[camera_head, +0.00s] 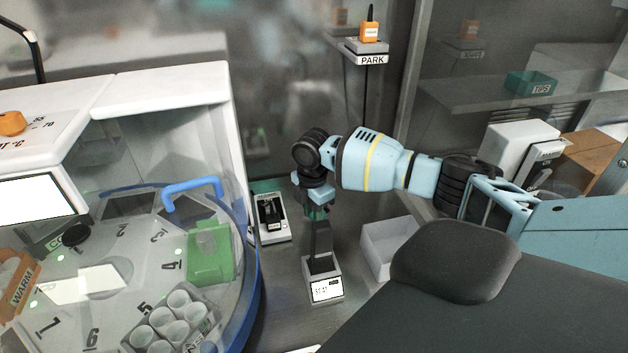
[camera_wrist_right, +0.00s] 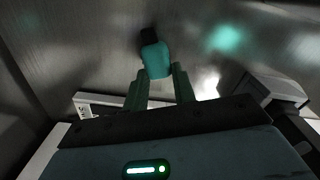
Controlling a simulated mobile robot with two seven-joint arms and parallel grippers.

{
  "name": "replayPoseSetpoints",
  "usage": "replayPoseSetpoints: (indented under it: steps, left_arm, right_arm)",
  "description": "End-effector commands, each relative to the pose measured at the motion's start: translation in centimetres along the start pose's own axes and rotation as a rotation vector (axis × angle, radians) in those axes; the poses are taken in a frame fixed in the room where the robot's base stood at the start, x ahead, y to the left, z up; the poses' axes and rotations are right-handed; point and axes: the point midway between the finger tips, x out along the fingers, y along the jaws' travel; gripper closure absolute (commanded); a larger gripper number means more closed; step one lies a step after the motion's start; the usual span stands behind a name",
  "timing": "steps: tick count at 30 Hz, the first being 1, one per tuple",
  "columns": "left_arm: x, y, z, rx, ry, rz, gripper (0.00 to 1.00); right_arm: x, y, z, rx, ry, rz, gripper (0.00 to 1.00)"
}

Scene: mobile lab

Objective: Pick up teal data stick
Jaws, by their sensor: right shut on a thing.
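The teal data stick (camera_wrist_right: 155,58) shows in the right wrist view, with a dark tip at its far end. My right gripper (camera_wrist_right: 159,76) is shut on it, one greenish finger on each side. In the head view, my right gripper (camera_head: 318,212) points down above a small white-fronted stand with a display (camera_head: 326,290). The stick cannot be made out clearly there. My left gripper is not in view.
A white device with a dark slot (camera_head: 271,222) is left of the gripper. An open white bin (camera_head: 388,247) is to the right. A round clear-covered carousel (camera_head: 250,290) fills the left. A PARK shelf (camera_head: 370,59) is behind.

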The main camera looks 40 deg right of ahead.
Motion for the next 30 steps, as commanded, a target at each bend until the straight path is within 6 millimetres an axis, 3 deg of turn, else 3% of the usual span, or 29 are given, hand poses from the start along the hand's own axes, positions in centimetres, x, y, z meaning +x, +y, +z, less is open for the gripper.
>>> replayPoseSetpoints:
  steps: [6,13,18,30]
  left_arm:
    - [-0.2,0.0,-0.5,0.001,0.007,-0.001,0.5]
    - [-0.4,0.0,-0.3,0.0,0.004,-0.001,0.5]
    - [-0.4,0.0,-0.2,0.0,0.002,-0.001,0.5]
    - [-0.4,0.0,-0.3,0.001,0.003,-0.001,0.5]
  right_arm:
    - [-4.4,0.1,0.0,0.0,0.001,0.007,0.99]
    - [-7.8,0.1,0.0,0.0,0.0,0.005,0.99]
    - [-8.7,0.0,0.0,0.0,-0.001,0.002,0.99]
    - [-8.9,0.1,-0.1,0.003,0.0,0.002,0.99]
